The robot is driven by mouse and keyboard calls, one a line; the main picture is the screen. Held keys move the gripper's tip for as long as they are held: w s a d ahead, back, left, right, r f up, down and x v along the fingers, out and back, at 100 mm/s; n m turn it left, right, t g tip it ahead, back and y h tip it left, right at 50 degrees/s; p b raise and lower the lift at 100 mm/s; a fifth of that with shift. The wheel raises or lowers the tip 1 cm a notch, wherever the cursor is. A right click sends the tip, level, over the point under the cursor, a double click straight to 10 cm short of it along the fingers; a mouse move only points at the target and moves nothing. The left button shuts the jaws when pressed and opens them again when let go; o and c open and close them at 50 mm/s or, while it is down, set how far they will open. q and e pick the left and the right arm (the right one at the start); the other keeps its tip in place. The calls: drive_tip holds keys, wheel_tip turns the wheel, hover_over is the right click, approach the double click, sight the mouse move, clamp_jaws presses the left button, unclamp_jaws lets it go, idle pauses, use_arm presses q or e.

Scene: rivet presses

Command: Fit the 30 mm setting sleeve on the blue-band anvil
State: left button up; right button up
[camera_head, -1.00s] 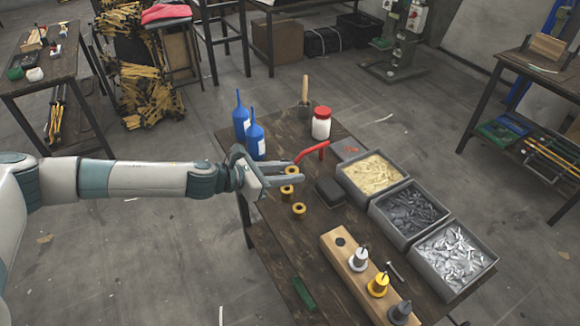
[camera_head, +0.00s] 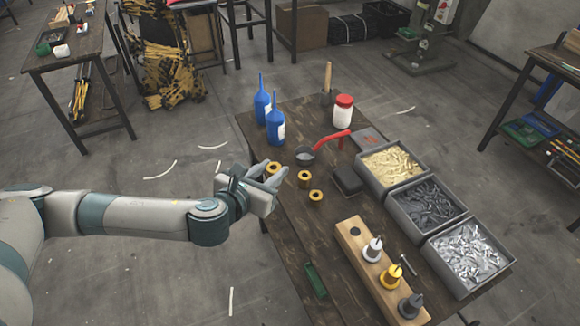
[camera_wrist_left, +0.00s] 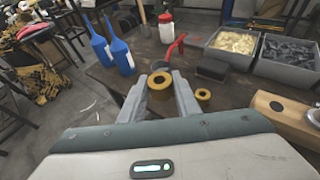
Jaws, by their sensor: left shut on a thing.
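My left gripper (camera_head: 276,176) is shut on a brass-coloured sleeve (camera_head: 273,168), held at the left edge of the bench. In the left wrist view the sleeve (camera_wrist_left: 160,84) sits between the two fingers, its bore facing up. Two similar sleeves (camera_head: 304,178) (camera_head: 316,195) stand on the bench to its right. A wooden block (camera_head: 348,238) at the front carries three anvils: a silver-white one (camera_head: 374,249), a yellow one (camera_head: 391,276) and a dark grey one (camera_head: 411,305). I cannot make out a blue band. My right gripper is not in view.
Blue bottles (camera_head: 275,128), a red-lidded jar (camera_head: 343,110) and a red-handled round item (camera_head: 306,156) stand behind the sleeves. Three grey bins (camera_head: 430,208) line the right side. A black box (camera_head: 347,181) lies mid-bench. A green item (camera_head: 316,280) lies near the front-left edge.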

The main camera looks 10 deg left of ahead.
use_arm(q)
drive_tip(key=s+a+r+n+y, duration=0.2)
drive_tip(key=s+a+n+y, duration=0.1)
drive_tip(key=a, duration=0.4)
drive_tip(key=shift+s+n+y, duration=0.3)
drive_tip(key=shift+s+y, duration=0.3)
drive_tip(key=shift+s, duration=0.55)
drive_tip(key=shift+a+r, duration=0.1)
drive_tip(key=shift+a, duration=0.1)
